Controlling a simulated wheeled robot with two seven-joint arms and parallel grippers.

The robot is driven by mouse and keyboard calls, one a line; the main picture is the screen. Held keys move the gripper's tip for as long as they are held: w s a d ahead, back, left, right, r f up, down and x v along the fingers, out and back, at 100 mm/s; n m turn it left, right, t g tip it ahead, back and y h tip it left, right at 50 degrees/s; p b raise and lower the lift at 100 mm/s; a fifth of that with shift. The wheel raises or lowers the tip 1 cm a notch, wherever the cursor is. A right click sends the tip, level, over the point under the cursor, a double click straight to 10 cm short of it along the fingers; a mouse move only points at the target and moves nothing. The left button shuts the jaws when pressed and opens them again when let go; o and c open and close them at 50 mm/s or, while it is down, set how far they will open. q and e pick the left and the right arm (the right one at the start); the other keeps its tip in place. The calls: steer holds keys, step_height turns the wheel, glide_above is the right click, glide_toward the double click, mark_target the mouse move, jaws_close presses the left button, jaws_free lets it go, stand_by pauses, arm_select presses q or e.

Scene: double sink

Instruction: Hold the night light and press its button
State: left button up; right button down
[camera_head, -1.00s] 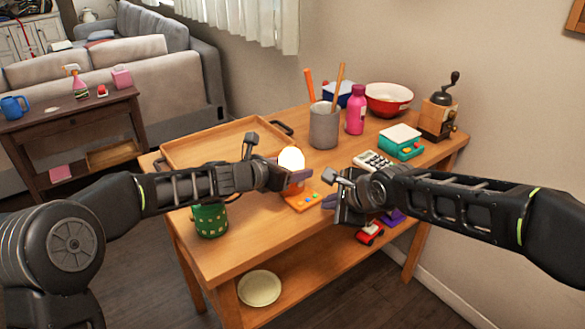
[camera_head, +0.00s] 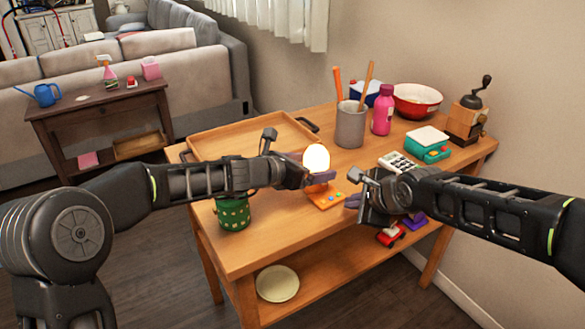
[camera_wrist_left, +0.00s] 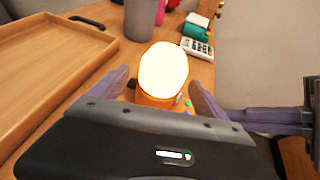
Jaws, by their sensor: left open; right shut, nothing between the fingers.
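The night light (camera_head: 316,158) is lit, with a glowing egg-shaped shade and an orange base (camera_head: 326,200) with small colored buttons. It stands on the table, and in the left wrist view (camera_wrist_left: 163,70) it sits between the spread fingers. My left gripper (camera_head: 312,181) is open around the light, with a gap visible on the left side in the wrist view. My right gripper (camera_head: 353,202) is shut and empty, just right of the base. It also shows at the right of the left wrist view (camera_wrist_left: 265,119). The left gripper's body hides the base's lower part there.
A green cup (camera_head: 233,214) stands below my left forearm, and a wooden tray (camera_head: 230,135) lies behind it. A grey holder (camera_head: 351,126), pink bottle (camera_head: 382,112), calculator (camera_head: 397,163) and teal scale (camera_head: 428,145) stand farther back. A red toy car (camera_head: 391,236) is below my right gripper.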

arm_select(q)
steer(key=v, duration=0.9)
steer(key=shift+s+a, duration=0.2)
steer(key=shift+s, duration=0.05)
